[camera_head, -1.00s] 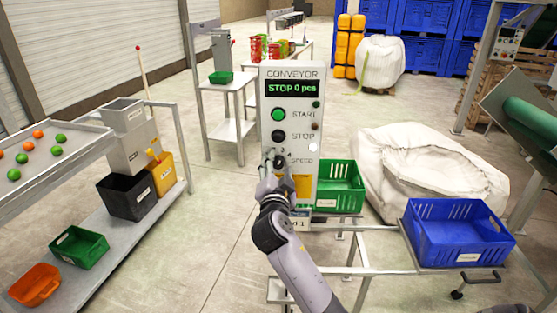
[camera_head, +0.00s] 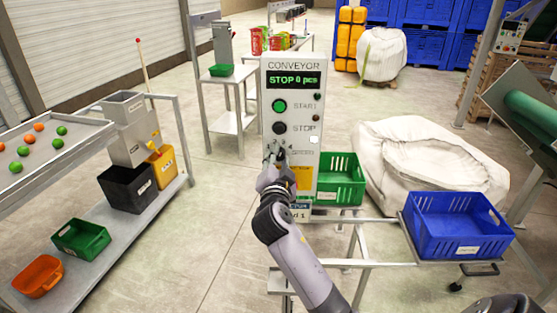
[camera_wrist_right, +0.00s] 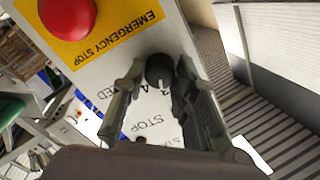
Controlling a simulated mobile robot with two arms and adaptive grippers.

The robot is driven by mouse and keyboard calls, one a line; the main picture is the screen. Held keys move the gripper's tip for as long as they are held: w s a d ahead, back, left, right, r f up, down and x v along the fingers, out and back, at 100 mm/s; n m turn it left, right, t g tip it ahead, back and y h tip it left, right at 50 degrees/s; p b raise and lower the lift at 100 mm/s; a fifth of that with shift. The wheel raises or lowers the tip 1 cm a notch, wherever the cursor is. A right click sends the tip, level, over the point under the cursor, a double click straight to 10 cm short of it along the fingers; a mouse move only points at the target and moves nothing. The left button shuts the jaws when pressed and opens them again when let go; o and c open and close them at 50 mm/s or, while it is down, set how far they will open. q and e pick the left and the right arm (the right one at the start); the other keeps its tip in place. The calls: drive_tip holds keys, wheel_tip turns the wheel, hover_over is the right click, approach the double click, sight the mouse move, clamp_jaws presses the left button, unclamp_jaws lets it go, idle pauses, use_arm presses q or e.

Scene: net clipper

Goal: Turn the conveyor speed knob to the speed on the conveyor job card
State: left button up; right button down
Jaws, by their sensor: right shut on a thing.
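The grey conveyor control box (camera_head: 313,115) stands upright in the middle of the head view. Its display (camera_head: 293,80) reads "STOP 0 pcs". Below are a green START button (camera_head: 279,106) and a black STOP button (camera_head: 279,128). My right gripper (camera_head: 276,154) is at the SPEED dial and hides most of it. In the right wrist view, the dark round speed knob (camera_wrist_right: 160,70) with a pale pointer line sits between the two fingers of the right gripper (camera_wrist_right: 157,88), which is shut on it. Most scale numbers are hidden; a "4" shows. My left gripper is out of view. I cannot make out a job card.
A red emergency stop button (camera_wrist_right: 68,15) on a yellow plate is close beside the gripper. A green crate (camera_head: 340,183) stands right of the box, and a blue crate (camera_head: 455,240) sits on a frame further right. A sorting bench (camera_head: 130,235) is at left.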

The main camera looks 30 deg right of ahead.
drive_tip(key=shift+f+n, duration=0.1)
drive_tip(key=shift+n, duration=0.2)
drive_tip(key=shift+n+b, duration=0.3)
drive_tip(key=shift+n, duration=0.9)
drive_tip(key=n, duration=0.3)
drive_tip(key=shift+n, duration=0.4)
drive_tip(key=n+p, duration=0.1)
drive_tip(key=n, duration=0.3)
drive_tip(key=n+p, duration=0.2)
drive_tip(key=n, duration=0.3)
drive_tip(key=c, duration=1.3)
unclamp_jaws()
